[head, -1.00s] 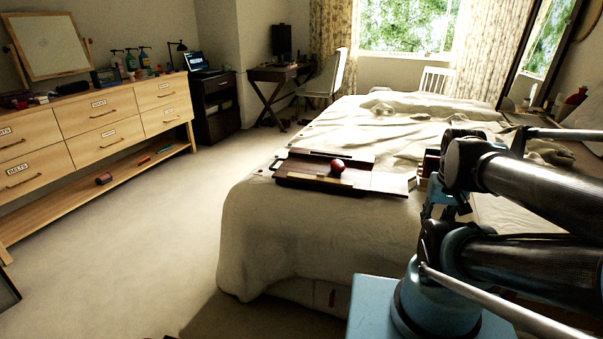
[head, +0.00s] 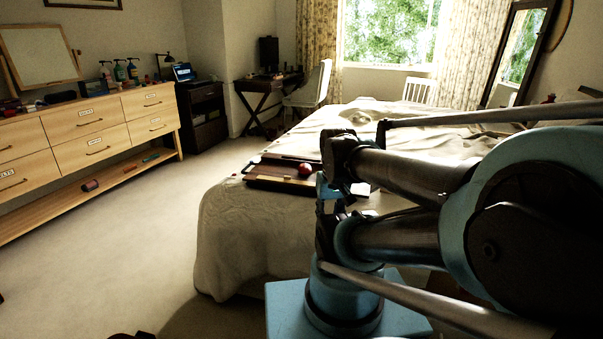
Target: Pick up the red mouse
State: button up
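I cannot make out a red mouse for certain. A small round red object (head: 305,170) sits on a dark wooden tray (head: 262,181) at the near end of the bed; it looks like a ball or fruit. A small dark-red object (head: 90,186) lies on the low shelf under the drawers, too small to identify. My arm fills the right side of the head view, folded in front of the bed and covering part of it. My gripper's fingers do not show.
The bed (head: 235,230) takes up the middle. A wooden drawer unit (head: 85,130) with bottles stands along the left wall. Bare carpet (head: 130,240) lies between them. A dark-red edge (head: 130,336) shows at the bottom. A desk (head: 268,84) and chair (head: 312,85) stand at the back.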

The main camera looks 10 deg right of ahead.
aim_at(304, 168)
jog(key=z, duration=0.5)
jog(key=k, duration=0.7)
jog(key=z, duration=0.2)
jog(key=i, duration=1.05)
